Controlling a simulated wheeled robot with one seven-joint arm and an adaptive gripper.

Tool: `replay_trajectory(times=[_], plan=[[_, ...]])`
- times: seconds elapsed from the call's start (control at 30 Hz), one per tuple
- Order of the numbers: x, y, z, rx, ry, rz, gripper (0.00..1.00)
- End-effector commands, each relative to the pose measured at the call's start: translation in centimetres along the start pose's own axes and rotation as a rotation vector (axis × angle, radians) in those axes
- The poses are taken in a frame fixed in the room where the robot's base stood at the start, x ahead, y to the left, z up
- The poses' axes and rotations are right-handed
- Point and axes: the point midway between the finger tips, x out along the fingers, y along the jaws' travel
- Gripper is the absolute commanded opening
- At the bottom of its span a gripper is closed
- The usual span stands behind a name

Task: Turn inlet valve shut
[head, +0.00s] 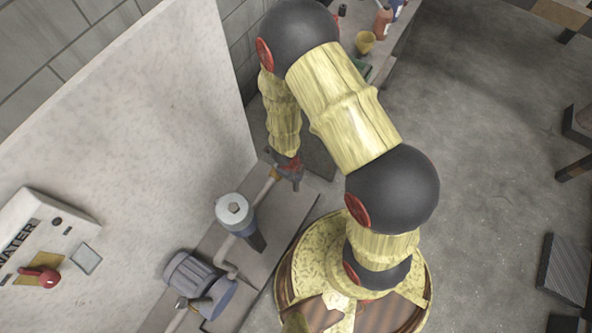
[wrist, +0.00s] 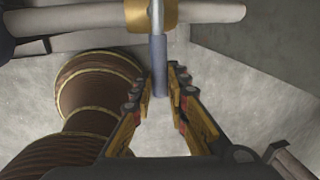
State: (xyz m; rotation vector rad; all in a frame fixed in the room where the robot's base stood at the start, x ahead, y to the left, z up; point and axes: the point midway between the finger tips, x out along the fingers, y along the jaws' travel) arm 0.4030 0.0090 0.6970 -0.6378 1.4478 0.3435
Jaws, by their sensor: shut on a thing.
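The inlet valve shows in the wrist view as a brass body (wrist: 150,12) on a pale horizontal pipe (wrist: 70,17). Its straight grey-blue handle (wrist: 158,52) points down in the picture, across the line of the pipe. My gripper (wrist: 160,86) is shut on the handle near its free end, one finger on each side. In the head view my gripper (head: 291,172) is low beside the pipe, past the filter housing, and covers much of the valve.
A filter housing (head: 234,211) and a motor-like pump (head: 197,283) stand along the same pipe on a grey ledge (head: 283,222). A panel marked WATER (head: 35,238) with a red lever (head: 44,277) is at the left. A pale wall rises behind. Open floor lies to the right.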

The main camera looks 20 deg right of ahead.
Motion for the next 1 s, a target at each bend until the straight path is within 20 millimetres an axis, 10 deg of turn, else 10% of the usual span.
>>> replay_trajectory(times=[0.53, 0.57, 1.0], plan=[[-0.06, 0.19, 0.16, 0.022, 0.002, 0.001, 0.0], [-0.06, 0.19, 0.16, 0.022, 0.002, 0.001, 0.18], [-0.04, 0.16, 0.07, 0.021, 0.003, 0.0, 0.35]])
